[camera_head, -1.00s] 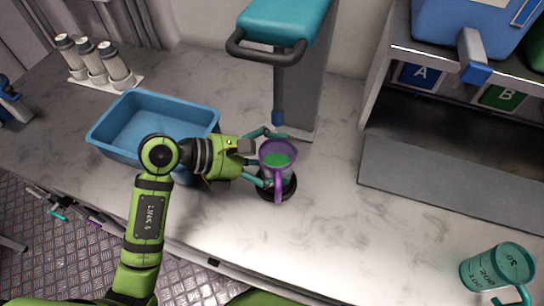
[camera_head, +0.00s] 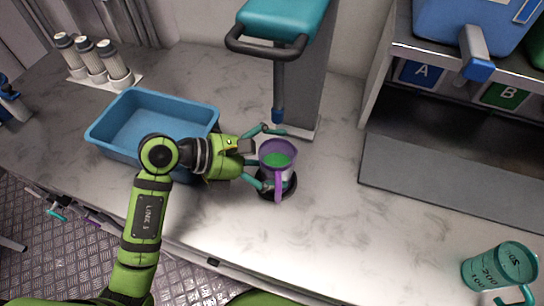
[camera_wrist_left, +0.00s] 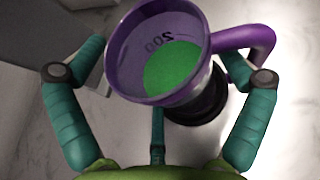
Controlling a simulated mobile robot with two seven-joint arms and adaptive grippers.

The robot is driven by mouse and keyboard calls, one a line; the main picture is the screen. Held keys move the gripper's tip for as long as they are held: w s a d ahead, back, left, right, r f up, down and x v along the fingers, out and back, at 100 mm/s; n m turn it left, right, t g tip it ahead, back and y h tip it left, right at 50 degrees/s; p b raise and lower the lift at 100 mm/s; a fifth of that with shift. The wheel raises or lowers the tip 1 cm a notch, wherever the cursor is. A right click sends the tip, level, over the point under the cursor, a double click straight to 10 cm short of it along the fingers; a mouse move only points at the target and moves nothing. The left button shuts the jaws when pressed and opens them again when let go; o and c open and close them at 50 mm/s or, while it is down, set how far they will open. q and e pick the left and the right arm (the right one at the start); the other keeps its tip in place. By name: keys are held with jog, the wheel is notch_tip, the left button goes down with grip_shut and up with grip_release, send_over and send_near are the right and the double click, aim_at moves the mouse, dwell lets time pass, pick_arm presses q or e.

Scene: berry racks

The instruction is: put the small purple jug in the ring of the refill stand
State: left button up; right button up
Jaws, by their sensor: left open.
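The small purple jug (camera_head: 276,153), with green contents and a purple handle, stands near upright at a black round ring (camera_head: 291,187) on the counter. Its lower part appears to sit within or directly above the ring; the exact seating is hidden. The jug also shows in the left wrist view (camera_wrist_left: 128,62), with the black ring (camera_wrist_left: 205,112) below it. My left gripper (camera_head: 264,157) is open, with its teal fingers spread at the jug's left side. In the wrist view the fingers (camera_wrist_left: 155,100) are apart on either side of the jug. My right gripper is not in view.
A teal-topped dispenser (camera_head: 285,20) with a black loop handle stands behind the jug. A blue tray (camera_head: 110,118) is left, white-grey bottles (camera_head: 92,62) beyond it. A shelf (camera_head: 440,170) is at right, and a teal measuring jug (camera_head: 495,268) at front right. The counter between is clear.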

pick_arm(q)
jog(key=shift+a, duration=0.15)
jog(key=v, duration=0.7)
jog(key=shift+s+a+r, duration=0.15)
jog(key=shift+a+r, duration=0.05)
jog(key=shift+a, duration=0.05)
jog(key=shift+r, duration=0.1)
